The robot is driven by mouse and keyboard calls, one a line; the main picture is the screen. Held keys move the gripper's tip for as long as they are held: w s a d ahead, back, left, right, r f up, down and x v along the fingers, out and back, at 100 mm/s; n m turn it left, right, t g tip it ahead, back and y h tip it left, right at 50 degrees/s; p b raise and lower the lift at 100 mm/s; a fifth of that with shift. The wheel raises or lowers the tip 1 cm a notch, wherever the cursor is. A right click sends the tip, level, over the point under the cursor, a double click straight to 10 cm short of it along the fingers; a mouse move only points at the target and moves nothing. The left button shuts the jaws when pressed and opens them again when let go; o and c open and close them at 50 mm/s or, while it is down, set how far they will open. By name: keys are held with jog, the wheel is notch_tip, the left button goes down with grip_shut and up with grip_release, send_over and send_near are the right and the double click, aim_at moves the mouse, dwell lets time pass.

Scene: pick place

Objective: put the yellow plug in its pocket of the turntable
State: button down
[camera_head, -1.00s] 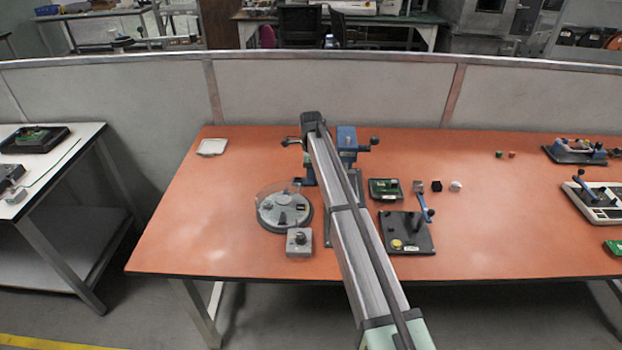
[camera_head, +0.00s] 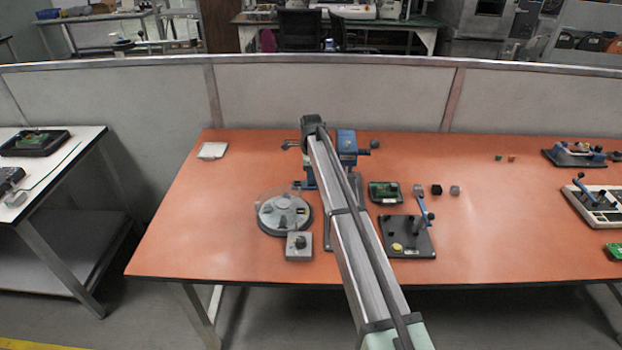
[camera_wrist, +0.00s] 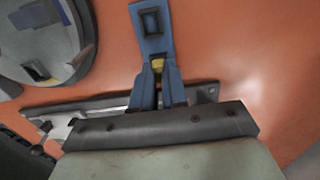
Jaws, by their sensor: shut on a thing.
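The turntable (camera_head: 268,222) is a round grey disc with a dark rim and a clear cover, left of my arm. Part of it shows at the upper left of the wrist view (camera_wrist: 45,65), with a dark rectangular recess and a small yellow patch near its edge. My gripper (camera_wrist: 157,70) is shut on a small yellow piece, the yellow plug (camera_wrist: 157,64), of which only a little shows between the fingers. The gripper is to the right of the turntable in the wrist view, apart from it. In the head view my arm hides the fingertips and the plug.
A blue vise (camera_head: 346,146) stands behind my arm. A grey box with a knob (camera_head: 299,247) sits at the turntable's front. A black fixture (camera_head: 418,238) with a yellow button and a green circuit board (camera_head: 383,191) lie right.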

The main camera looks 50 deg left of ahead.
notch_tip(320, 180, up, 8)
jog(key=shift+r, duration=0.1)
jog(key=s+r, duration=0.1)
jog(key=r, duration=0.1)
send_near(301, 212)
jog(key=shift+w+a+f, duration=0.1)
jog(key=shift+a+f, duration=0.05)
jog(key=shift+f, duration=0.7)
jog(key=shift+w+a+f, duration=0.1)
jog(key=shift+f, duration=0.7)
jog(key=shift+w+a+f, duration=0.1)
jog(key=shift+a+f, duration=0.05)
jog(key=shift+f, duration=0.7)
jog(key=shift+f, duration=0.95)
dwell(1.7)
jog(key=c, duration=1.1)
grip_release()
